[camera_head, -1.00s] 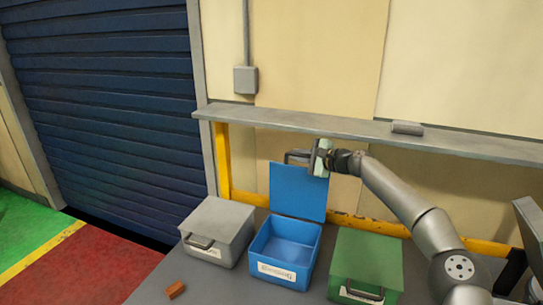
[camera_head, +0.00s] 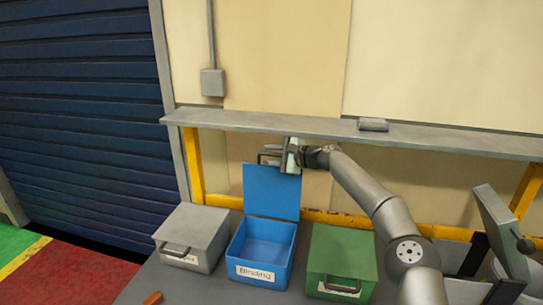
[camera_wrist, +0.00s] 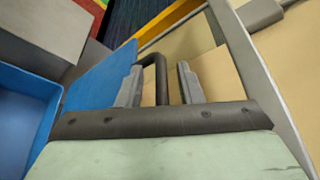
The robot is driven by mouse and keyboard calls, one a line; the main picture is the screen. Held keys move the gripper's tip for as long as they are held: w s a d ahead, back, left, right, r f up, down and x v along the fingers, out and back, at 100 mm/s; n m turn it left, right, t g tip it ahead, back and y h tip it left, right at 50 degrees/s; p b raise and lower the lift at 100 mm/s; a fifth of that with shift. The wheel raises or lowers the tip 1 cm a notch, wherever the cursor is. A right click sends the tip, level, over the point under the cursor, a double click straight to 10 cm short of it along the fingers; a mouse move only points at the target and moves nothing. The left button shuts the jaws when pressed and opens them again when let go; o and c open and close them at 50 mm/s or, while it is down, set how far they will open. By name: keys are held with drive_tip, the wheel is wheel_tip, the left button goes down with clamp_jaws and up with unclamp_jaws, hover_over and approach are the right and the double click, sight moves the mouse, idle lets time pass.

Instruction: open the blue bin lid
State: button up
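My gripper (camera_head: 272,155) is at the top of the lid. In the wrist view, the fingers of my gripper (camera_wrist: 160,84) are apart, with the lid's dark handle (camera_wrist: 160,72) between them. A gap shows between the handle and the right finger. The lid (camera_wrist: 98,78) and the bin's inside (camera_wrist: 18,122) also show there.
A closed grey bin (camera_head: 190,232) stands left of the blue bin and a closed green bin (camera_head: 341,255) stands right. A grey shelf (camera_head: 320,130) runs close above my gripper. A small orange-brown block (camera_head: 153,298) lies in front.

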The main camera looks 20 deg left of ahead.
drive_tip(key=b+v, duration=0.7)
drive_tip(key=v, duration=1)
drive_tip(key=shift+d, duration=0.2)
drive_tip(key=s+a+f+n+g+h, duration=0.25)
drive_tip(key=s+f+n+h, duration=0.3)
drive_tip(key=s+f, duration=0.6)
drive_tip(key=s+d+f+n+h, duration=0.1)
drive_tip(key=s+d+f+h, duration=0.2)
drive_tip(key=s+d, duration=0.7)
drive_tip(key=s+d+f+n+h, duration=0.1)
drive_tip(key=s+d+f+h, duration=0.1)
drive_tip(key=s+d, duration=0.8)
drive_tip(key=s+d+f+n+h, duration=0.1)
drive_tip(key=s+d+f+h, duration=0.2)
drive_tip(key=s+d, duration=0.8)
drive_tip(key=s+h, duration=0.1)
drive_tip(key=s, duration=0.1)
drive_tip(key=shift+s+f, duration=0.3)
